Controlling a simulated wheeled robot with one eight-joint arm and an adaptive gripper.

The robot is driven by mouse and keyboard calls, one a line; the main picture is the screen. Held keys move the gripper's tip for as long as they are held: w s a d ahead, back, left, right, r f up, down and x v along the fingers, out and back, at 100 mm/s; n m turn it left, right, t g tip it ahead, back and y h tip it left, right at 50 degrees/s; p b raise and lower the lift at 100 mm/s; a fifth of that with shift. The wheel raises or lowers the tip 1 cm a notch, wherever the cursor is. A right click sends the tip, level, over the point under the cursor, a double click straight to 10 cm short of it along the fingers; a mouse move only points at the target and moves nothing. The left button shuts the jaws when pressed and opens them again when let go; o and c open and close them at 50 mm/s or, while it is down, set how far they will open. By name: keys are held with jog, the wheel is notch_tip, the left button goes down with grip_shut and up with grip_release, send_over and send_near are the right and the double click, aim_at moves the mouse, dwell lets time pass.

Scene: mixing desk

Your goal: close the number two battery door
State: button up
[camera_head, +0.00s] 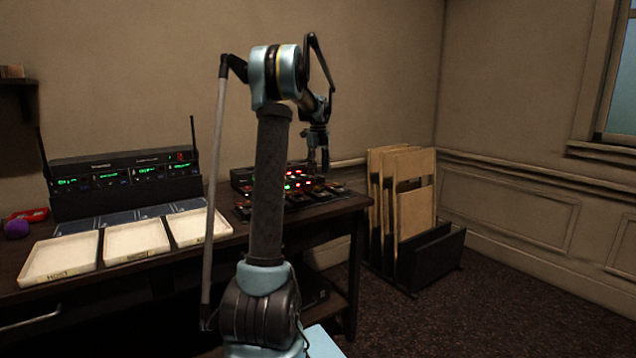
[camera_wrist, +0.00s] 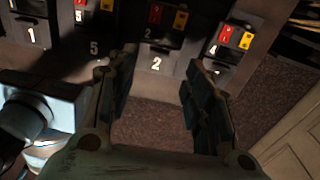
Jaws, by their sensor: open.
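In the wrist view, the dark battery unit marked 2 (camera_wrist: 157,48) lies just beyond my fingertips, near the top middle. Red and yellow parts show above its number. Its door's edges and angle are too dark to make out, so I cannot tell how far it stands open. My gripper (camera_wrist: 160,75) is open and empty, its two fingers spread to either side below the number 2. In the head view my gripper (camera_head: 318,160) hangs pointing down over the right end of the desk.
Similar units marked 1 (camera_wrist: 31,36), 5 (camera_wrist: 94,47) and 4 (camera_wrist: 213,48) stand around it. White trays (camera_head: 136,240) and a receiver rack (camera_head: 125,182) occupy the desk's left part. Boards in a black rack (camera_head: 430,256) stand right of the desk. Carpet there is clear.

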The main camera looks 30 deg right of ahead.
jog(key=shift+w+r, duration=0.15)
jog(key=shift+r, duration=2.2)
jog(key=shift+a, duration=0.1)
jog(key=s+a+f+n, duration=0.1)
jog(key=s+a+n, duration=0.45)
jog(key=a, duration=0.45)
jog(key=s+a+n+t, duration=0.1)
jog(key=s+a+n, duration=0.4)
jog(key=a, duration=0.5)
jog(key=s+a+f+n, duration=0.1)
jog(key=s+a+n, duration=0.4)
jog(key=a, duration=0.5)
jog(key=s+a+f+n+t, duration=0.1)
jog(key=s+a+f+n, duration=0.6)
jog(key=s+f+n, duration=0.3)
jog(key=s+a+f+n, duration=0.7)
jog(key=s+f+n, duration=0.2)
jog(key=s+f, duration=0.1)
jog(key=shift+s+a+n+t, duration=0.35)
jog(key=shift+s+a+t, duration=0.05)
jog(key=shift+s, duration=0.3)
jog(key=shift+f, duration=0.1)
